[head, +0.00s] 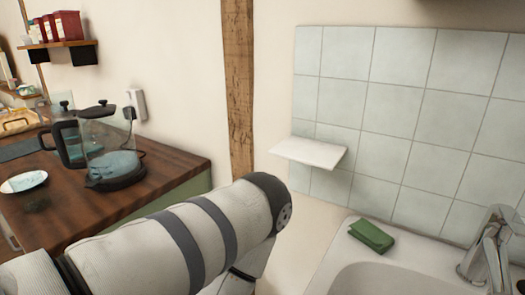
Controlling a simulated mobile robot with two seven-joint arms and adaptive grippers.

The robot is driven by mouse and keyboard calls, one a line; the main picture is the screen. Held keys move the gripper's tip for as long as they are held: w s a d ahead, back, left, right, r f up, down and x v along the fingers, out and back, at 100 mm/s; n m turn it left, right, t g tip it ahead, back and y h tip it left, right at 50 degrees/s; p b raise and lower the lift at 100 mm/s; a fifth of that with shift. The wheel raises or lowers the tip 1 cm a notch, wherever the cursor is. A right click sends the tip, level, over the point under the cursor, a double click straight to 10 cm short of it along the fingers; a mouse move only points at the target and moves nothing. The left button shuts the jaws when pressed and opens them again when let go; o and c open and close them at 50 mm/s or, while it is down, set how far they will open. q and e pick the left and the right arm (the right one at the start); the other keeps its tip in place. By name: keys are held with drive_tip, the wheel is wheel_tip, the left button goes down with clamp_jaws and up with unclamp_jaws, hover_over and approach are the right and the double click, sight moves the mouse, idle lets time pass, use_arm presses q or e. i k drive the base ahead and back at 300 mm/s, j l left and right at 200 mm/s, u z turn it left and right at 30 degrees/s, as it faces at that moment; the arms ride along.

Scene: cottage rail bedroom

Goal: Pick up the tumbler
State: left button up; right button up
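I see no tumbler that I can make out in the head view. My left arm comes in from the lower left, crosses the lower middle and bends downward. Its gripper is out of sight below the frame or behind the arm. My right gripper is not in view.
A glass kettle (110,150) and a small white dish (23,181) stand on the dark wooden counter (165,172) at left. A white shelf (310,152) juts from the tiles. A green folded cloth or sponge (371,236) lies on the sink rim (335,250), near the faucet (492,250).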

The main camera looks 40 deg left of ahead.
sight(28, 186)
drive_tip(key=k+u, duration=0.15)
drive_tip(key=u, duration=0.3)
drive_tip(key=k+j+u, duration=0.1)
drive_tip(key=u, duration=0.35)
drive_tip(key=k+j+u, duration=0.1)
drive_tip(key=u, duration=0.3)
drive_tip(key=k+j+u, duration=0.1)
drive_tip(key=j+u, duration=0.2)
drive_tip(key=u, duration=0.15)
drive_tip(key=j+u, duration=0.2)
drive_tip(key=u, duration=0.25)
